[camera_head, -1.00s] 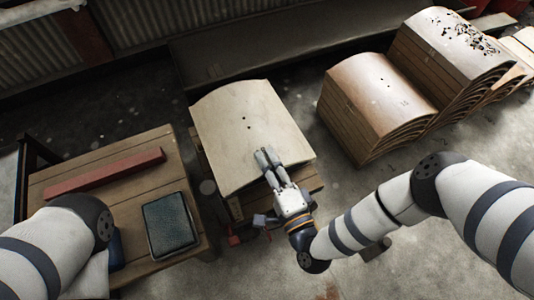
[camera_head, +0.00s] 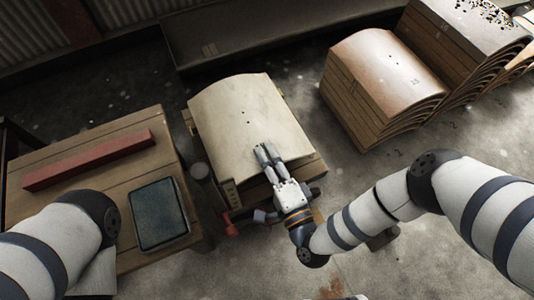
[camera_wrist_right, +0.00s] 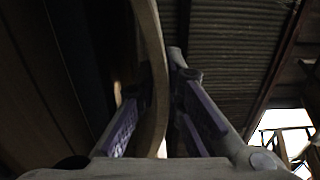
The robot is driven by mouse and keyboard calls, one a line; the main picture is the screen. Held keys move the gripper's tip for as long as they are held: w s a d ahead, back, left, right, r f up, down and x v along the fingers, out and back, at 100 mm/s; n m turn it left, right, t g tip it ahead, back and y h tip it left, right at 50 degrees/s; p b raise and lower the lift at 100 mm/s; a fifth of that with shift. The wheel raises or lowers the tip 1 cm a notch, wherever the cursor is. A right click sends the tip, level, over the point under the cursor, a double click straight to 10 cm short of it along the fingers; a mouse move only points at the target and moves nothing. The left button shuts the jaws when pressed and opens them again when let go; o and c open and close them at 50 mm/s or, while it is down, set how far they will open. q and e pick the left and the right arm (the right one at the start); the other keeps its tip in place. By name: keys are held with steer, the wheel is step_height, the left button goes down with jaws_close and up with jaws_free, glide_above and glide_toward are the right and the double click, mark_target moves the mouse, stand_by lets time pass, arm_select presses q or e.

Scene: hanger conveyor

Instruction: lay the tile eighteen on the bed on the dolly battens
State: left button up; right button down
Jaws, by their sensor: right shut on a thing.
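A pale curved tile (camera_head: 238,118) with small dark marks lies over the dolly (camera_head: 308,170) in the middle of the head view. No number can be read on it. My right gripper (camera_head: 263,150) is shut on the tile's near edge. In the right wrist view the tile's edge (camera_wrist_right: 152,70) stands between the two fingers. The tile covers most of the dolly's bed and battens; only wooden ends show around it. I cannot tell whether the tile touches the battens. My left gripper is not in view; only my left arm shows at lower left.
A wooden bench (camera_head: 110,205) at left holds a red bar (camera_head: 88,160) and a dark pad (camera_head: 158,214). Stacks of curved tiles (camera_head: 385,70) stand at right, the farther one speckled. A ledge (camera_head: 270,35) runs along the back. Bare floor lies between dolly and stacks.

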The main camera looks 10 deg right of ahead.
steer(key=c, duration=1.7)
jaws_free()
steer(key=shift+r, duration=0.1)
steer(key=shift+o, duration=0.3)
steer(key=shift+s+f, duration=0.1)
steer(key=shift+f, duration=0.15)
steer(key=v, duration=1.1)
steer(key=shift+s+d, duration=0.15)
steer(key=shift+s, duration=0.2)
steer(key=shift+r, duration=0.15)
